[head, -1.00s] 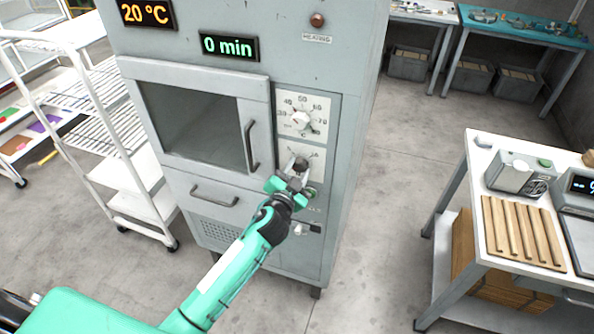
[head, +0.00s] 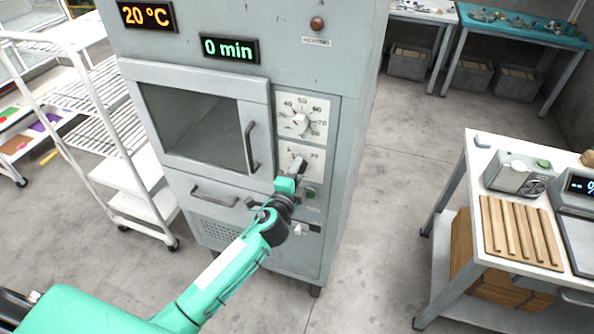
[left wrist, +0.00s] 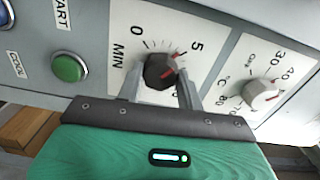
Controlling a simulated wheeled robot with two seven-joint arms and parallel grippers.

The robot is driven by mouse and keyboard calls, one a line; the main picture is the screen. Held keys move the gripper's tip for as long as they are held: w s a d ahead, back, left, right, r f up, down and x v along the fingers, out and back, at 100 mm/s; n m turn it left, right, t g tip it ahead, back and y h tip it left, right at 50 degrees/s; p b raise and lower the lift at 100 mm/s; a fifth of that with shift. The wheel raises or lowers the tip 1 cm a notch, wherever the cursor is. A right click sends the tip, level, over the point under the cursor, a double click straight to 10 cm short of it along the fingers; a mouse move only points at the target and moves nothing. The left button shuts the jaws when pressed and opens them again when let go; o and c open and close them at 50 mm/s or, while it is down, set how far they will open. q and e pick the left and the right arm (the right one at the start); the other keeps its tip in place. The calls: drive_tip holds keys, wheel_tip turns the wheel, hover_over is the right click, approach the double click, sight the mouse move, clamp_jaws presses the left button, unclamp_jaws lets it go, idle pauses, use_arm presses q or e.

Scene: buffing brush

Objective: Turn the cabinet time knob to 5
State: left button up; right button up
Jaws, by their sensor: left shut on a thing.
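The grey cabinet (head: 285,60) stands ahead, its display (head: 230,49) reading 0 min. The dark time knob (left wrist: 158,70) sits on a white dial plate marked 0, MIN and 5 in the left wrist view. Its red mark points toward the side of the 5. My left gripper (head: 297,168) is at this lower dial, its fingers on either side of the knob and shut on it. In the head view the gripper mostly hides the knob. My right gripper is not in view.
The white temperature knob (head: 301,121) is just above the time dial. A white rack (head: 115,170) and a table (head: 480,170) stand at the sides.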

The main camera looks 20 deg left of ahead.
use_arm(q)
drive_tip(key=shift+m, duration=0.9)
drive_tip(key=shift+f, duration=0.1)
drive_tip(key=o, duration=1)
drive_tip(key=s+b, duration=0.3)
drive_tip(key=s, duration=1.1)
drive_tip(key=shift+a, duration=0.2)
